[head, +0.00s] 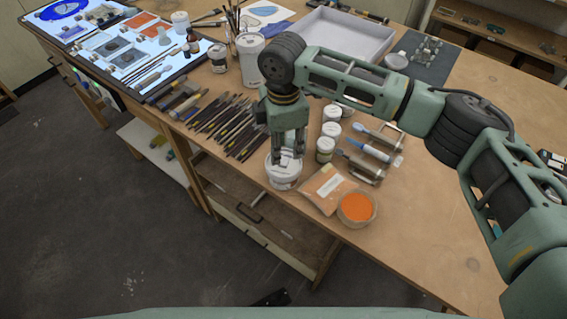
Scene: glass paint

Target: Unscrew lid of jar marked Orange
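A white jar (284,178) stands upright near the table's front edge. My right gripper (288,155) points down directly over its top, with its fingers at the lid, which they partly hide. I cannot tell whether the fingers are closed on the lid or only around it. No word can be read on this jar, so I cannot tell if it is marked Orange. A bowl of orange powder (356,207) and an orange-filled packet (327,190) lie just right of it. My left gripper is out of view.
Small white-lidded jars (325,149) and hand tools (363,150) lie to the right. Many brushes and thin tools (225,124) lie to the left. A larger white container (250,62) and a pale tray (330,38) stand behind.

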